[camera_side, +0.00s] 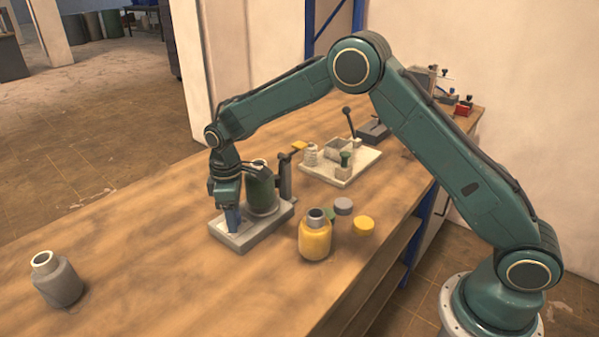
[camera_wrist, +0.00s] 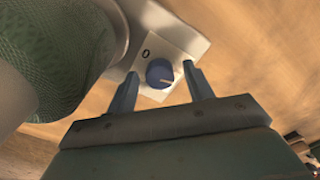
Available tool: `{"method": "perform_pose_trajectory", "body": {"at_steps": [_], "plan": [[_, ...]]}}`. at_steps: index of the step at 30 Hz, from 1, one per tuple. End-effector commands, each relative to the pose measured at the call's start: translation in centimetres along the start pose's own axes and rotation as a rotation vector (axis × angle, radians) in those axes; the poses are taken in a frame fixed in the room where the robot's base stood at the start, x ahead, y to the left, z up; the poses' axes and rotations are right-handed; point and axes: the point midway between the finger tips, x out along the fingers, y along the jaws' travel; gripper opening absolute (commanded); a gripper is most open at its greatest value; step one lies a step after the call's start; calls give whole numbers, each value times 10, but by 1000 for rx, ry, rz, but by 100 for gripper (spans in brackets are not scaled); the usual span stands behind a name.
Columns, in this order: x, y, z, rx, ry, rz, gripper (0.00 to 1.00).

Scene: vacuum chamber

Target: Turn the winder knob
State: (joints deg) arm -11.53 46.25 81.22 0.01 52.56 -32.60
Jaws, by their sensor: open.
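The knob (camera_wrist: 158,74) is round and dark blue with a pale pointer line. It sits on a white plate marked "0" on a grey base (camera_side: 240,240). In the wrist view my gripper (camera_wrist: 163,76) is open, with one finger on each side of the knob and a visible gap on both sides. In the side view my gripper (camera_side: 232,218) points down at the front of the grey base, and the knob cannot be made out there. A green mesh-covered vessel (camera_side: 262,188) stands on the base right behind the gripper; it fills the left of the wrist view (camera_wrist: 55,50).
A grey jar (camera_side: 56,281) stands far left. A white board with a lever (camera_side: 345,168) lies behind.

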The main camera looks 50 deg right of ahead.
Motion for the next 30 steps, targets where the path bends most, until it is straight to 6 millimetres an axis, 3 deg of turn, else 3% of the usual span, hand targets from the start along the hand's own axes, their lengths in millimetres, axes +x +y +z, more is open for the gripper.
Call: {"method": "perform_pose_trajectory", "body": {"at_steps": [8, 24, 30], "plan": [[-19, 0, 0, 0, 2, 1, 52], [-105, 0, -1, 0, 4, 3, 52], [-128, 0, -1, 1, 3, 2, 52]]}}
